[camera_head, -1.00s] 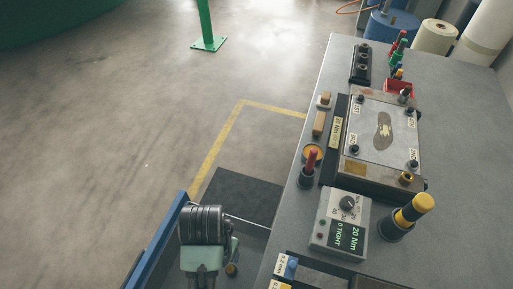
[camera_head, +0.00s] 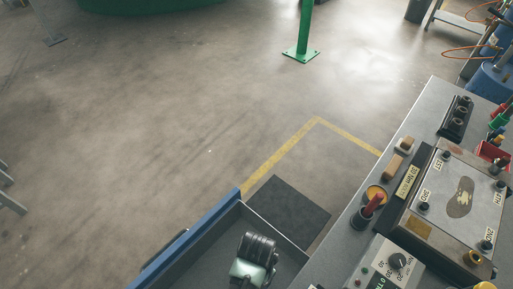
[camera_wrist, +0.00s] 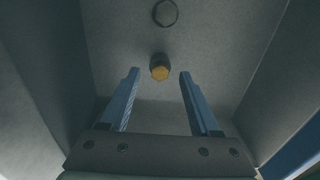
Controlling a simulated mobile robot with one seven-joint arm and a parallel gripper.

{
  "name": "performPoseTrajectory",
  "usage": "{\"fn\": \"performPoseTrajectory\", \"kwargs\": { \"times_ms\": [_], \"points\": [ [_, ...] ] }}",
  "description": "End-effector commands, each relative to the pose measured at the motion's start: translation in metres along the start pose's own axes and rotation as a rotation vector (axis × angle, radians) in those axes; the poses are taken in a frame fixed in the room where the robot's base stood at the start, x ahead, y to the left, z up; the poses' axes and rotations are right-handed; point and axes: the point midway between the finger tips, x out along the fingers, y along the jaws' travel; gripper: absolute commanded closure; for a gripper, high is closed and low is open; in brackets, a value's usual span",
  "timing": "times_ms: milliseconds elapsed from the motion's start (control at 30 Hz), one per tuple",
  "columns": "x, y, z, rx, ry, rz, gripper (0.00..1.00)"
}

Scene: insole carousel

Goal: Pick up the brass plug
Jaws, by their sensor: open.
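The brass plug (camera_wrist: 160,72) shows in the wrist view as a small cylinder with a brass-coloured face and a dark body. It stands on a grey floor between grey walls. My gripper (camera_wrist: 159,74) is open, with its two blue-grey fingers on either side of the plug in the picture. Clear gaps show between the plug and both fingers, and nothing is held. How far the plug lies beyond the fingertips is hard to tell. In the head view my arm reaches down into a blue-rimmed grey tray (camera_head: 205,240); the plug and fingers are hidden there.
A grey hex-shaped piece (camera_wrist: 165,12) lies beyond the plug in the wrist view. The tray's walls rise close on both sides. A workbench (camera_head: 417,118) stands at right with a fixture plate (camera_head: 475,172), a control box (camera_head: 385,262) and a red-handled tool (camera_head: 374,204).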

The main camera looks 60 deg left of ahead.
Motion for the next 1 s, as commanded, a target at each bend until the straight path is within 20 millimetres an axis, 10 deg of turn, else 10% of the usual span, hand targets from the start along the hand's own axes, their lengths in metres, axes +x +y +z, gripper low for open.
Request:
{"fn": "performPoseTrajectory", "kwargs": {
  "times_ms": [367,733,1000],
  "points": [
    [0.0169,-0.0007,-0.0004,0.0,0.002,-0.002,0.37],
    [0.0166,-0.0007,-0.0002,0.0,0.001,-0.001,1.0],
    [0.0165,-0.0006,-0.0003,0.0,0.001,-0.001,1.0]
  ]
}}
